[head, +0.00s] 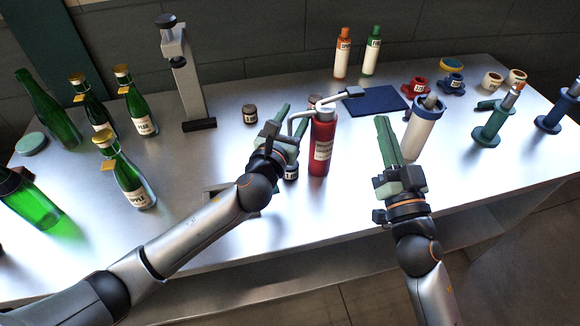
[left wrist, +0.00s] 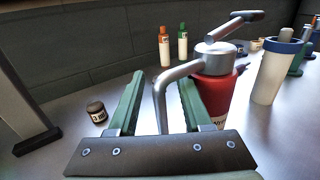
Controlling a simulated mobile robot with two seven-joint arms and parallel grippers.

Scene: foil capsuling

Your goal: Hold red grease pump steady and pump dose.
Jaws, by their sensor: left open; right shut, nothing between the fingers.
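The red grease pump (head: 321,143) stands upright on the metal table, with a label on its body and a grey head, spout and lever on top. It also shows in the left wrist view (left wrist: 216,93). My left gripper (head: 287,122) is open just left of the pump. In the left wrist view, the curved spout (left wrist: 163,98) hangs between the green fingers, and the red body is beyond the right finger. My right gripper (head: 384,122) is shut and empty, right of the pump and left of the white canister.
A small dark jar (head: 291,171) is partly hidden behind my left gripper. A white canister (head: 422,134) stands close to my right gripper. A dark blue mat (head: 374,101) lies behind. Green bottles (head: 131,182) and a grey press stand (head: 183,80) are to the left.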

